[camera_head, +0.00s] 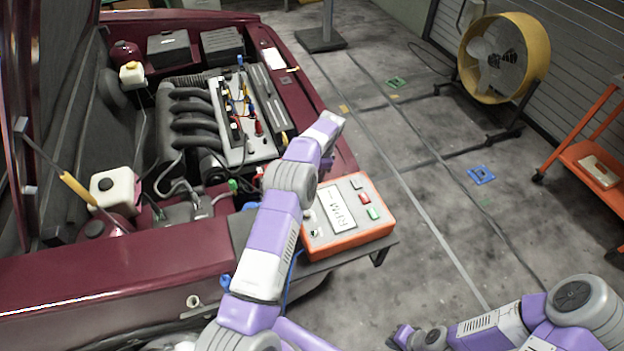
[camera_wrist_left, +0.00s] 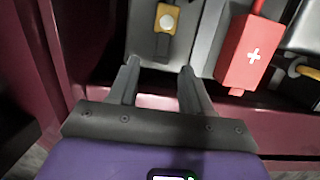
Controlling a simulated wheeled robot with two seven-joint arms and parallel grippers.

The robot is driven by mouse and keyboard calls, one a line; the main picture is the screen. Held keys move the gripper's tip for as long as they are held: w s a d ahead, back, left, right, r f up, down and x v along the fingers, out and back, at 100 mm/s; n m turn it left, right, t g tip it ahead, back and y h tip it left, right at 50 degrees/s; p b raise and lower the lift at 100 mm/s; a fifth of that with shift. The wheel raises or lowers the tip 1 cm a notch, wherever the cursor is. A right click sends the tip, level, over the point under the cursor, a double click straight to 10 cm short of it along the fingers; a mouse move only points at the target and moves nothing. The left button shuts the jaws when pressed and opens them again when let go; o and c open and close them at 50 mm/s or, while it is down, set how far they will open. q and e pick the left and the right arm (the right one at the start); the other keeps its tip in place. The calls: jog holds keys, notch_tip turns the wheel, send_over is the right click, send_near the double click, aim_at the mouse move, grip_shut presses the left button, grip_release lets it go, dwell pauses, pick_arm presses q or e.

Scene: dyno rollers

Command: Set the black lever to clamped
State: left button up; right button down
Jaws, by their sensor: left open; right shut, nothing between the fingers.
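No black lever can be told for certain. In the left wrist view, a small dark piece (camera_wrist_left: 162,45) hangs below a yellow block (camera_wrist_left: 166,18) with a pale round knob, on a grey strip; I cannot tell whether it is the lever. My left gripper (camera_wrist_left: 160,68) is open, its fingertips just short of that dark piece and to either side of it, with nothing between them. In the head view my left arm reaches over the engine bay's edge and its fingers are hidden. My right gripper (camera_head: 398,337) is shut and empty at the bottom, far from the engine.
A red block with a white plus (camera_wrist_left: 243,55) is close right of the left fingers. Red clips and cables sit on the engine (camera_head: 245,120). An orange RPM box (camera_head: 347,215) stands beside my left arm.

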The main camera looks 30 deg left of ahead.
pick_arm(q)
jog(key=shift+p+v, duration=0.3)
jog(key=shift+v, duration=1.9)
